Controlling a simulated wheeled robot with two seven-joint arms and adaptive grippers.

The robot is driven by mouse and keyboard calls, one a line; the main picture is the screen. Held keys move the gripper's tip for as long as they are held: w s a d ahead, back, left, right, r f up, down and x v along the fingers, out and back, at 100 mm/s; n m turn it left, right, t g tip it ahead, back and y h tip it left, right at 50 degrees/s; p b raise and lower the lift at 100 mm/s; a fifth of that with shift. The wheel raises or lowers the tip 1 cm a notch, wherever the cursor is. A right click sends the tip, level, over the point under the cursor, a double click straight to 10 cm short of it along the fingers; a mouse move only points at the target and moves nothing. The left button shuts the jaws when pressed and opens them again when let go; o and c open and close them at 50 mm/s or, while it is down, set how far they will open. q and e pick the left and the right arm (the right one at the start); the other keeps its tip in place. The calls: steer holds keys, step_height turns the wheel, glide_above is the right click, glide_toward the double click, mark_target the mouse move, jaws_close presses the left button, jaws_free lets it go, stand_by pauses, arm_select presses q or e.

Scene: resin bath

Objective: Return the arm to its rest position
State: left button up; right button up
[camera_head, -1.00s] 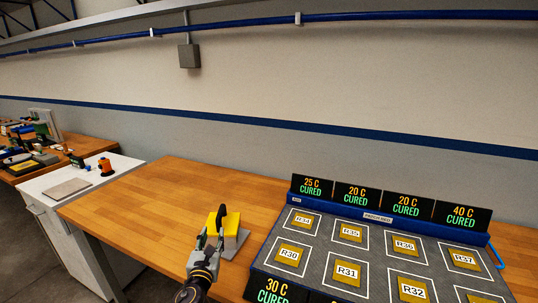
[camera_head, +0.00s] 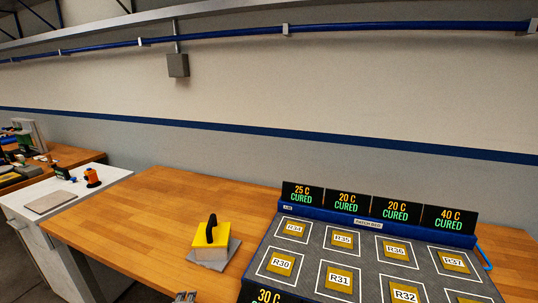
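My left gripper (camera_head: 185,297) barely shows at the bottom edge, with only its fingertips in view. Its arm and most of its body are cut off, and I cannot tell how far the fingers are apart. A yellow block with a black handle (camera_head: 211,237) stands upright on a grey plate (camera_head: 231,249) on the wooden bench, beyond the gripper and apart from it. My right gripper is out of view.
A patch bed (camera_head: 312,252) with several labelled yellow patches and displays reading CURED fills the bench's right side. The wooden bench (camera_head: 140,220) is clear left of the block. A white cabinet (camera_head: 100,187) with a grey plate and an orange item stands farther left.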

arm_select(q)
steer(key=s+d+f+n+g+h, duration=0.1)
steer(key=s+f+n+g+h, duration=0.15)
steer(key=s+n, duration=0.6)
steer(key=s+d+f+n+g+h, duration=0.1)
steer(key=s+f+n+g, duration=0.25)
steer(key=s+n, duration=0.45)
step_height(320, 180, down, 32)
steer(key=s+a+m+g, duration=0.2)
steer(key=s, duration=0.1)
steer(key=s+a+f, duration=0.2)
steer(key=s+f, duration=0.8)
steer(key=s+a+f+g, duration=0.1)
steer(key=s+a+f, duration=0.2)
steer(key=s+f, duration=0.7)
steer(key=shift+s+a+f+y, duration=0.15)
steer(key=shift+s+f+y, duration=0.15)
steer(key=shift+s, duration=0.45)
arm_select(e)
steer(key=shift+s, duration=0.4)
